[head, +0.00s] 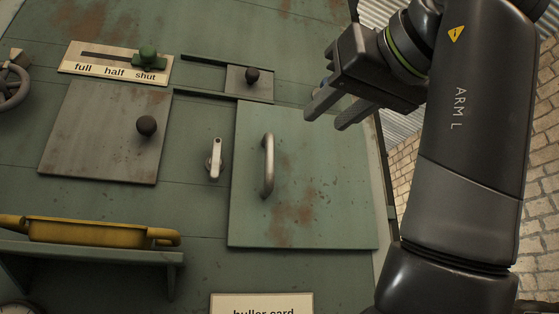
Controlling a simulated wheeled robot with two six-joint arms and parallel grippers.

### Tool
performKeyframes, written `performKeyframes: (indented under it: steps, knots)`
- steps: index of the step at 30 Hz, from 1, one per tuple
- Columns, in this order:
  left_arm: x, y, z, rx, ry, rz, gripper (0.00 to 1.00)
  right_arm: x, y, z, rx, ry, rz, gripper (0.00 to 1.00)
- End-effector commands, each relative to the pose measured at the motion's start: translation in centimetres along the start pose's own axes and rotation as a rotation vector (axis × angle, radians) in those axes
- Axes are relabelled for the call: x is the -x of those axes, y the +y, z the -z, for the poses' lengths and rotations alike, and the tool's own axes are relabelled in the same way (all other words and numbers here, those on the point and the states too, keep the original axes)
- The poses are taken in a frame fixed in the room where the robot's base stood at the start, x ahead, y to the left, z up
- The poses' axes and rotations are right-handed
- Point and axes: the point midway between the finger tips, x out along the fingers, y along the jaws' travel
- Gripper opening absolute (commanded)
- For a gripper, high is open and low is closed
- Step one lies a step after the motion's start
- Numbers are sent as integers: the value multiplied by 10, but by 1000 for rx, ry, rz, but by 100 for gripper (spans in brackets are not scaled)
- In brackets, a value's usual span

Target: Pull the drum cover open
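A large green rusty panel (335,190), which I take as the drum cover, lies closed against the green machine front. It carries a vertical metal bar handle (268,165) near its left edge. A small pale latch lever (215,160) points upright just left of the panel and does not lie across it. My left gripper (324,120) is open and empty, with a gap between its fingers. It is near the panel's top right part, up and right of the handle, and apart from the handle. My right gripper is not in view.
A grey plate with a black knob (147,126) is at left. Above are a small sliding plate (249,83) and a full-half-shut slider (148,58). A yellow tray (95,233) sits on a shelf at lower left. A card (262,304) is below the panel.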

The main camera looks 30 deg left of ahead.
Motion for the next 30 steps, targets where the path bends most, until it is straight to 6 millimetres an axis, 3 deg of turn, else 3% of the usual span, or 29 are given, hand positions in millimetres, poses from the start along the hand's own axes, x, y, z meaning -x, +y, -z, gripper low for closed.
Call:
performKeyframes:
  steps: [5,10,21,30]
  knots:
    - [-23,-1,-2,3,-3,4,34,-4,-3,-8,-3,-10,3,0]
    - [-60,-1,-2,1,-3,4,34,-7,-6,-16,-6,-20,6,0]
    - [-138,-1,0,1,-2,4,34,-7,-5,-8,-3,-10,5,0]
    - [-170,0,0,0,0,1,34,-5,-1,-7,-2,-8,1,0]
